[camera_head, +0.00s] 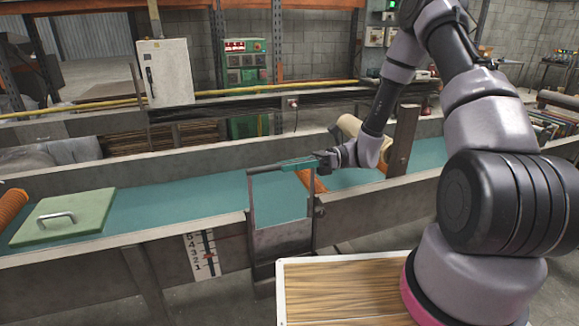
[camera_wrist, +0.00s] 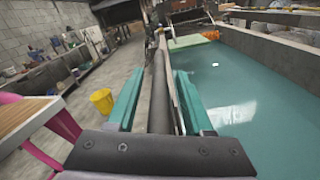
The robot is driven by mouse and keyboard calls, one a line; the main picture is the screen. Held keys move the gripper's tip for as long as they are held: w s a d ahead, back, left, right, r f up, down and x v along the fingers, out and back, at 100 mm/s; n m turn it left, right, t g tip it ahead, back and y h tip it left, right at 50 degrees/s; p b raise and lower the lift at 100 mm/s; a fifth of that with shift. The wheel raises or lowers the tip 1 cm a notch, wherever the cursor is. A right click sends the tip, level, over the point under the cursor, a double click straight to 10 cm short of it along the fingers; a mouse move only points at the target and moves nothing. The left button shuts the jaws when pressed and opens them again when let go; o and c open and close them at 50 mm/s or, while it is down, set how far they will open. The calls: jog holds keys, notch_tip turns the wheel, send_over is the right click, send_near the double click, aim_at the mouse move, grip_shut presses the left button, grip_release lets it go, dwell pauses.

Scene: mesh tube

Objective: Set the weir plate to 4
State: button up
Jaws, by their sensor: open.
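The weir plate (camera_head: 283,241) is a grey metal plate with two upright side bars and a top bar, standing across the channel. A white number scale (camera_head: 203,255) is on the channel's near wall, left of the plate. A small red pointer shows on it near the low numbers; its exact reading is too small to tell. My gripper (camera_head: 299,164) with teal fingers is at the top bar. In the wrist view, my gripper (camera_wrist: 158,92) is open, with a dark round bar (camera_wrist: 158,100) running between its fingers. Gaps show on both sides of the bar.
Teal water (camera_head: 170,207) fills the channel between grey walls. A green lid with a handle (camera_head: 68,217) lies at the left. A wooden-topped table (camera_head: 340,290) stands in front. A yellow bucket (camera_wrist: 102,101) is on the floor beside the channel.

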jog(key=shift+d, duration=0.1)
jog(key=v, duration=0.7)
jog(key=shift+w+d+r, duration=0.1)
jog(key=shift+d, duration=0.05)
jog(key=shift+r, duration=0.3)
jog(key=r, duration=0.1)
jog(key=s+a+r+n+h, duration=0.1)
jog(key=r, duration=0.1)
jog(key=shift+n+h, duration=0.3)
jog(key=s+d+r+n+t+h, duration=0.4)
jog(key=r, duration=0.4)
jog(key=s+d+r+n+t+h, duration=0.4)
jog(key=s+d+r+h, duration=0.1)
jog(key=r, duration=0.3)
jog(key=s+d+r+n+t+h, duration=0.4)
jog(key=s+d+r, duration=0.1)
jog(key=r, duration=0.3)
jog(key=shift+d+r+n+h, duration=0.2)
jog(key=shift+r+n+h, duration=0.1)
jog(key=shift+r+h, duration=0.1)
